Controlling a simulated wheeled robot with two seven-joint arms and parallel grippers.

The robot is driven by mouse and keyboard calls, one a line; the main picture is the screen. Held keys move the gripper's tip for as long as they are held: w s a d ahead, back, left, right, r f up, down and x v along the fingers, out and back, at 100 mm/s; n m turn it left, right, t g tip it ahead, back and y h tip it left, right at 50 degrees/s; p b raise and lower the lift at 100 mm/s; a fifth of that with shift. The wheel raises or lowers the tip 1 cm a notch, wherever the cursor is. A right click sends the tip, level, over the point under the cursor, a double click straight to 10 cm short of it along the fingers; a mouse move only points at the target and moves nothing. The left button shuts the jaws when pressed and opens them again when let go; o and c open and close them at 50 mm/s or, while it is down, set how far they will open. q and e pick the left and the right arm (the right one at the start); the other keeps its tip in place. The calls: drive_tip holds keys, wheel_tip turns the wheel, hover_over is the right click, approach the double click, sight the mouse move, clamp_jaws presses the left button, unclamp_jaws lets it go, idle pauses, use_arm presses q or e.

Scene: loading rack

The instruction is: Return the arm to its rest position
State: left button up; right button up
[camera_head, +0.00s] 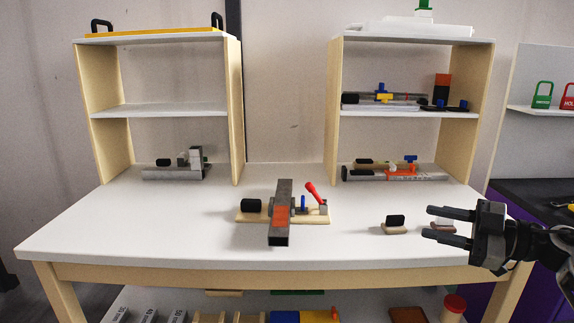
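My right gripper (450,226) comes in from the right edge, above the front right of the white table (130,225). Its two dark fingers point left and are spread apart, with nothing seen between them. My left gripper is not in view. A wooden fixture (313,215) with a black knob, a blue part and a red-handled clamp lies in the middle of the table. A grey bar with an orange band (281,212) lies across it.
A small block with a black top (395,223) stands left of my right fingers. Another small block (442,223) is partly behind them. Shelf units stand at the back left (106,110) and back right (481,110), holding tools and bars. The table's left part is clear.

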drive_tip(key=w+d+r+m+t+h, duration=0.75)
drive_tip(key=d+t, duration=0.35)
drive_tip(key=t, duration=0.2)
drive_tip(key=d+f+m+g+h, duration=0.5)
drive_tip(key=d+f+m+h, duration=0.25)
drive_tip(key=d+h, duration=0.45)
drive_tip(key=s+a+f+n+g+y, duration=0.15)
drive_tip(key=s+a+f, duration=0.25)
drive_tip(key=a+f, duration=0.4)
drive_tip(key=s+a+f+g+y, duration=0.1)
drive_tip(key=s+a+f+y, duration=0.1)
drive_tip(key=s+a+f, duration=0.4)
drive_tip(key=s+a+f+n+g+y, duration=0.1)
drive_tip(key=s+a+f, duration=0.1)
drive_tip(key=a+f, duration=0.75)
drive_tip(key=s+a+f+m+g+y+b, duration=0.1)
drive_tip(key=s+a+f, duration=0.2)
drive_tip(key=s+a, duration=0.4)
drive_tip(key=s+a+f+m+g+y+b, duration=0.1)
drive_tip(key=s+a+f, duration=0.3)
drive_tip(key=s, duration=1)
drive_tip(key=a+m+y, duration=0.1)
drive_tip(key=a, duration=0.2)
drive_tip(key=shift+s+g+y, duration=0.2)
drive_tip(key=shift+g+y, duration=0.1)
drive_tip(key=shift+g, duration=0.05)
